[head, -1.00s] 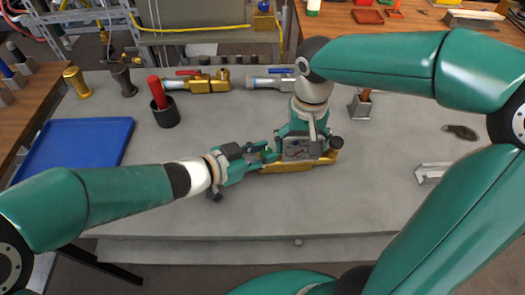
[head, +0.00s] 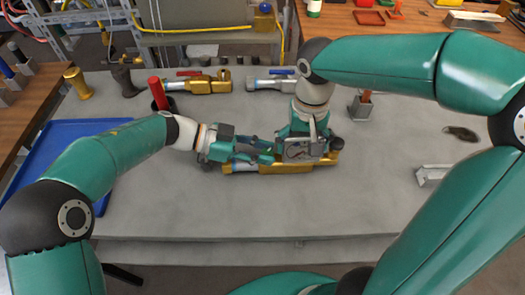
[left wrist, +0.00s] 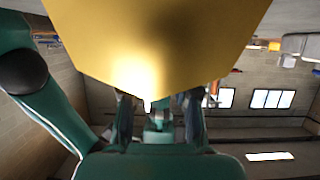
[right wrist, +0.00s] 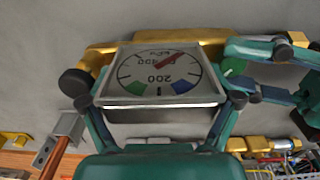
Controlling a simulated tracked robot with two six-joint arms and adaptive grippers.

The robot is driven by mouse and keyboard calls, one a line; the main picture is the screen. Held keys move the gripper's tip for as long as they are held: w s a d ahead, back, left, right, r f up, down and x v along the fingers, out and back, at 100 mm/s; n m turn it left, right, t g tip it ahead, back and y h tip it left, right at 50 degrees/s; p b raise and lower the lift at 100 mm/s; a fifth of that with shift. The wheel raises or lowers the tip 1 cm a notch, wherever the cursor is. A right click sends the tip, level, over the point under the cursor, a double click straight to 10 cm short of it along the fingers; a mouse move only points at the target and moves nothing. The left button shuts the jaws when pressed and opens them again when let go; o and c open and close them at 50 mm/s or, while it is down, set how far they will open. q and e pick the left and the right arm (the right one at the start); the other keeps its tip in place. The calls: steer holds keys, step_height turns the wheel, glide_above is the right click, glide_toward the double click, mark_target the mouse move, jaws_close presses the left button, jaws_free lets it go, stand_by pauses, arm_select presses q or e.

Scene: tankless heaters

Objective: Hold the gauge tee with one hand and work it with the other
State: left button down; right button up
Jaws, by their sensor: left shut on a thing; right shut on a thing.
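A dark round cap is at the tee's right end. My right gripper (right wrist: 160,104) comes down from above and is shut on the gauge, a finger at each side. In the left wrist view a close brass surface (left wrist: 155,45) fills the top and the grip is mostly hidden.
A blue tray (head: 60,165) lies at left. A red piece in a black cup (head: 165,106) stands near my left forearm. Brass (head: 208,84) and grey (head: 268,80) fittings lie behind. A small holder (head: 361,108) and grey bracket (head: 431,177) are at right. The front bench is clear.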

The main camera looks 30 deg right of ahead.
arm_select(q)
steer(key=shift+w+d+m+g+y, duration=0.15)
steer(key=shift+m+g+y, duration=1.1)
steer(key=shift+m, duration=0.25)
steer(key=shift+g, duration=0.25)
steer(key=c, duration=0.8)
jaws_free()
steer(key=shift+c, duration=0.2)
steer(key=shift+v, duration=3.75)
